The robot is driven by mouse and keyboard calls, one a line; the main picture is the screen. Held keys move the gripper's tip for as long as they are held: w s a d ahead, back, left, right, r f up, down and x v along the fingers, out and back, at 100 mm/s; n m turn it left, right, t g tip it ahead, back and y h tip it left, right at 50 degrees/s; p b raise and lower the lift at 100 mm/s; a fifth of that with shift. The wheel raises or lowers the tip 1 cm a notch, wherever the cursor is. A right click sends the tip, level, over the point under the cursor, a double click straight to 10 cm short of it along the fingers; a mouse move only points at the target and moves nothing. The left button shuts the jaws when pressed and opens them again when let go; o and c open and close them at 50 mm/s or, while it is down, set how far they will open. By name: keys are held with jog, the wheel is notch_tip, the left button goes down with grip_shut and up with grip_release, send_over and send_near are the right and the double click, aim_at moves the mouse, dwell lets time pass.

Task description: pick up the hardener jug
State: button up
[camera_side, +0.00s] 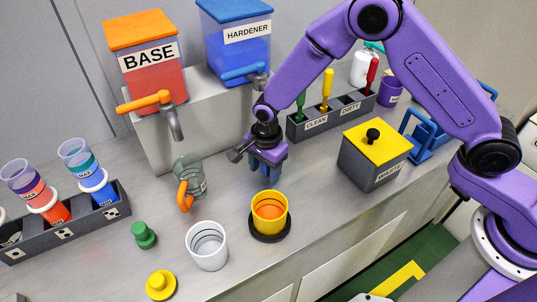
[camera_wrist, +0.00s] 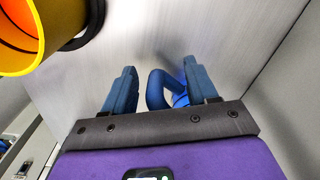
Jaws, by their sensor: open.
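My gripper (camera_side: 265,172) points down over the counter, below the blue tank marked HARDENER (camera_side: 237,45) and behind the yellow cup (camera_side: 269,210). Its jaws are open. In the wrist view, a curved blue handle (camera_wrist: 157,85) shows between the two fingers (camera_wrist: 159,85), closer to the right one. It looks like the hardener jug's handle. The jug's body is hidden, and I cannot make the jug out behind my gripper in the side view. I cannot tell whether the fingers touch the handle. A grey, see-through jug with an orange handle (camera_side: 188,177) stands to the left.
The yellow cup stands on a dark round base, close in front of my gripper. A white cup (camera_side: 207,247), a green knobbed piece (camera_side: 144,236) and a yellow one (camera_side: 161,285) are at the front left. A tool rack (camera_side: 310,127) and yellow-lidded box (camera_side: 373,155) are to the right.

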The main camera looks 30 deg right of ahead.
grip_shut()
jog(key=shift+r, duration=0.1)
jog(key=shift+s+r, duration=0.15)
jog(key=shift+r, duration=0.15)
notch_tip(320, 180, up, 6)
jog(key=shift+f, duration=0.1)
jog(key=s, duration=1.9)
jog(key=shift+s+r, duration=0.25)
jog(key=shift+s, duration=0.15)
